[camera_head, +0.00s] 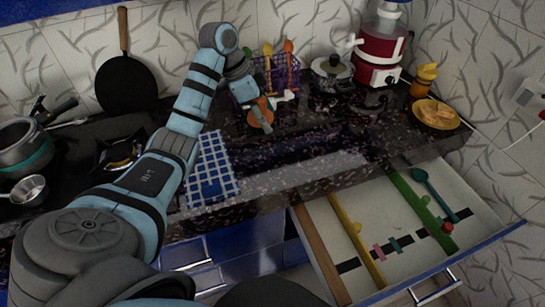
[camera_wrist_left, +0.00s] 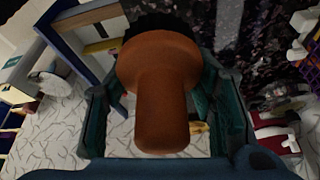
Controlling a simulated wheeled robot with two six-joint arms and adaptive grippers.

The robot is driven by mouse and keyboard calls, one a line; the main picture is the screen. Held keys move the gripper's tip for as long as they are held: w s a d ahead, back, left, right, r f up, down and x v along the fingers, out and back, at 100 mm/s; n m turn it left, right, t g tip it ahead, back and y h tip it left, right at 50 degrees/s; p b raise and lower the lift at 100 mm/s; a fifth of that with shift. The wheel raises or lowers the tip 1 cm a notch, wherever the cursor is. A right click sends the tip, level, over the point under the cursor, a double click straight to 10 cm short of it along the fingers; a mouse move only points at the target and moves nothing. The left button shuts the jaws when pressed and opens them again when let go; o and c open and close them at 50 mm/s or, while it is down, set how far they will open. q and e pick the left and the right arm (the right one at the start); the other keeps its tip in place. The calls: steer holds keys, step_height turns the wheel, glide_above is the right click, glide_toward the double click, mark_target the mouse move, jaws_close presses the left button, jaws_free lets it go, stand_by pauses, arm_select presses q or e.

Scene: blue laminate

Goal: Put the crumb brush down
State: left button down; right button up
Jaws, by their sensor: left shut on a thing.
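The crumb brush (camera_head: 260,112) is brown with a rounded head, and my left gripper (camera_head: 255,108) is shut on it above the dark speckled counter (camera_head: 290,177). In the left wrist view the brush (camera_wrist_left: 160,75) fills the middle, its stubby brown handle towards the camera and dark bristles at the far side. The fingers of the left gripper (camera_wrist_left: 165,115) lie on both sides of it. Whether the bristles touch the counter cannot be told. My right gripper is in neither view.
A purple rack (camera_head: 283,76) with colourful utensils stands behind the brush. A lidded pot (camera_head: 331,70) and a red appliance (camera_head: 380,50) stand to the right. A checked blue cloth (camera_head: 211,170) lies left. An open drawer (camera_head: 480,215) juts out at front right. Bare counter lies right of the gripper.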

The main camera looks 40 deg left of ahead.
arm_select(q)
steer(key=f, duration=0.1)
steer(key=f+b, duration=0.1)
steer(key=f, duration=0.1)
steer(key=f+b, duration=0.1)
steer(key=shift+s+f, duration=0.25)
steer(key=shift+s, duration=0.05)
steer(key=f, duration=0.4)
steer(key=f+b, duration=0.1)
steer(key=f, duration=0.4)
steer(key=s+f, duration=0.1)
steer(key=f, duration=0.3)
steer(key=shift+d+f+b, duration=0.15)
steer(key=shift+f+b, duration=0.15)
steer(key=shift+b, duration=0.05)
steer(key=shift+f, duration=0.4)
steer(key=shift+s+r, duration=0.25)
steer(key=shift+s, duration=0.05)
steer(key=c, duration=0.7)
jaws_free()
steer(key=shift+w+f, duration=0.1)
steer(key=shift+f, duration=0.15)
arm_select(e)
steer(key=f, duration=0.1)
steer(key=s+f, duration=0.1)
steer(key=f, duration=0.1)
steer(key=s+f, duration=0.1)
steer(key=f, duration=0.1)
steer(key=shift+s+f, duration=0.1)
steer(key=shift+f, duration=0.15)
